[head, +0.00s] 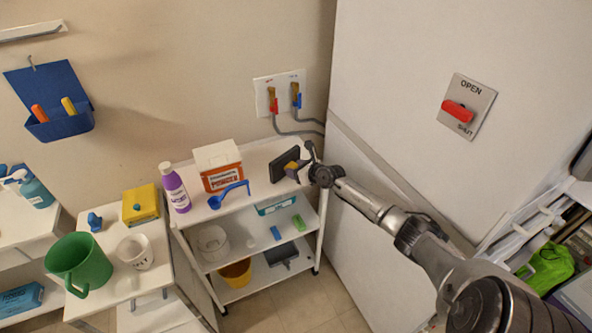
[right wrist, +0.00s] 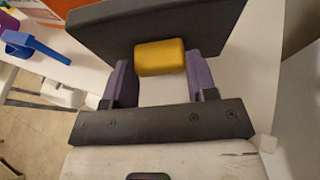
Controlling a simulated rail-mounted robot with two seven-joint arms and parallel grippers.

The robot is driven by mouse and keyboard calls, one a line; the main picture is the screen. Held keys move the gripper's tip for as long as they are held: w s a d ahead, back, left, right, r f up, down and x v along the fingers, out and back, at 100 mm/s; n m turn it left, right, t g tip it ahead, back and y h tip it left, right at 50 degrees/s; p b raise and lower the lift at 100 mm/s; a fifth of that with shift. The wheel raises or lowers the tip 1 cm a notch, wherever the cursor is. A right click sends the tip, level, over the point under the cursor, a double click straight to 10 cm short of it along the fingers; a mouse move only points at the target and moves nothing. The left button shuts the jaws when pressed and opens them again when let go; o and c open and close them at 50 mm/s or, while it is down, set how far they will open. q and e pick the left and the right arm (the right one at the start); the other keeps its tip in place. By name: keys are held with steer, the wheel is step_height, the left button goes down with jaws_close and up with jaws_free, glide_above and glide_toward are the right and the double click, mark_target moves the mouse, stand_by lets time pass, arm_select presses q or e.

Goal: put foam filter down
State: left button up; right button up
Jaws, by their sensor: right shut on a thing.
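The foam filter appears to be a dark grey slab (head: 282,162) with a yellow grip, at the right end of the white cart's top shelf (head: 262,190) in the head view. My right gripper (head: 299,166) is shut on the yellow grip. In the right wrist view the dark foam filter (right wrist: 165,22) stretches across the top, and its yellow grip sits between the two purple fingers of the right gripper (right wrist: 160,72). I cannot tell whether the slab touches the shelf. My left gripper is not in view.
A purple bottle (head: 174,187), an orange-and-white powder box (head: 218,165) and a blue scoop (head: 228,195) stand left of the slab. Lower shelves hold a yellow bucket (head: 236,273) and small items. A white wall panel (head: 400,90) rises on the right. The top shelf's front right is clear.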

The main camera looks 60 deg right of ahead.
steer(key=shift+f, duration=0.2)
steer(key=o, duration=0.9)
steer(key=shift+o, duration=0.2)
steer(key=shift+r, duration=0.1)
